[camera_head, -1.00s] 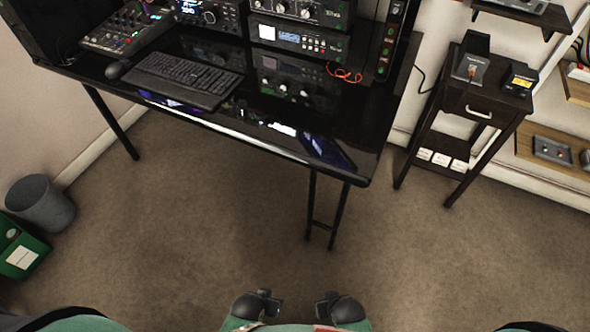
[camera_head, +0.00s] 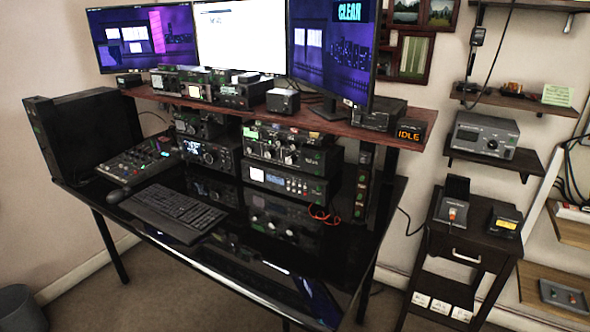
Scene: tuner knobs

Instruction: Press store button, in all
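No button marked as a store button can be made out at this size. A grey meter box (camera_head: 485,135) with a knob stands on the right wall shelf. A dark box with a small orange-red button (camera_head: 452,212) sits on the side table, beside a box with a yellow display (camera_head: 507,222). A radio with a lit display (camera_head: 208,154) and a rack unit with a bluish display (camera_head: 287,181) stand on the desk. Neither of my grippers is in view.
Three monitors stand on the wooden raised shelf (camera_head: 395,140); the right one (camera_head: 335,50) reads CLEAR. The side table (camera_head: 478,243) stands right of the desk.

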